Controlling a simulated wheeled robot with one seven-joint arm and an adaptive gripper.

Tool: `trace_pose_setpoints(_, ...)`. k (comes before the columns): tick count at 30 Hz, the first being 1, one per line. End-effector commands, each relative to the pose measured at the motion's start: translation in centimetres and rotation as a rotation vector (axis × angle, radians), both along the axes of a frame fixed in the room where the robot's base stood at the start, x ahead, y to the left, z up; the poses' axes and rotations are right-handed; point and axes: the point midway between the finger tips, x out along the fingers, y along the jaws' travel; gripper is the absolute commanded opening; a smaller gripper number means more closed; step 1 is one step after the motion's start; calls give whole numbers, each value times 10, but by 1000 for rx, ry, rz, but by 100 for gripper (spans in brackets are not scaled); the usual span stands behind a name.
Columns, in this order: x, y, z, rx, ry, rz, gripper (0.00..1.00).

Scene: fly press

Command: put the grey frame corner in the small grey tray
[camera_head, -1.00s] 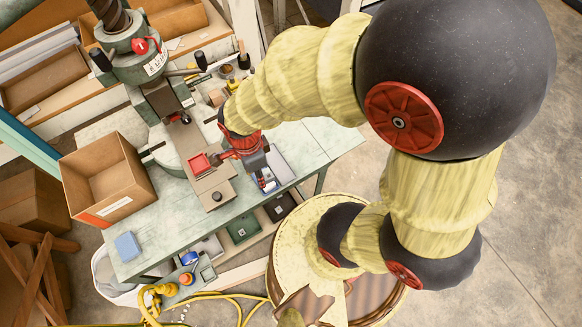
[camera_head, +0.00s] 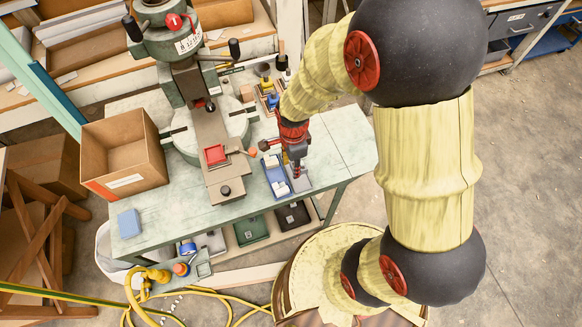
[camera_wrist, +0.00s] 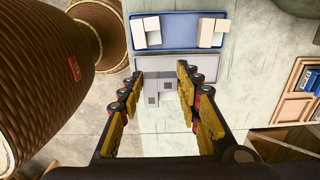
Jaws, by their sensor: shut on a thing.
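My gripper (camera_head: 297,168) is low over the right part of the bench, above the small grey tray (camera_head: 302,183). In the wrist view my gripper (camera_wrist: 160,80) has its two fingers set wide around a grey, blocky piece, the grey frame corner (camera_wrist: 160,88). The fingers are shut on it. The small grey tray also shows behind the piece in the wrist view (camera_wrist: 205,70); the piece and fingers hide part of it. I cannot tell whether the piece touches the tray floor. In the head view the piece is mostly hidden by the gripper.
A blue tray (camera_wrist: 180,46) with white pieces lies beside the grey tray. The fly press (camera_head: 208,125), with a red block (camera_head: 215,154) on its bed, stands to the left. Bench right of the trays is clear.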

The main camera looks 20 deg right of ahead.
Motion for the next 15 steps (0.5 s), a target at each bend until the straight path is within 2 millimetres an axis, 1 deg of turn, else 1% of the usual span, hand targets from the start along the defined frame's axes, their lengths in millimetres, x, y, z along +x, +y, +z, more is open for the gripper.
trace_pose_setpoints(1,7,-1,-12,0,3,-1,7)
trace_pose_setpoints(3,15,-2,-22,0,2,0,7)
trace_pose_setpoints(6,24,-3,-31,0,1,0,7)
trace_pose_setpoints(13,33,-4,-41,0,0,0,7)
trace_pose_setpoints(15,33,-5,-50,0,3,0,7)
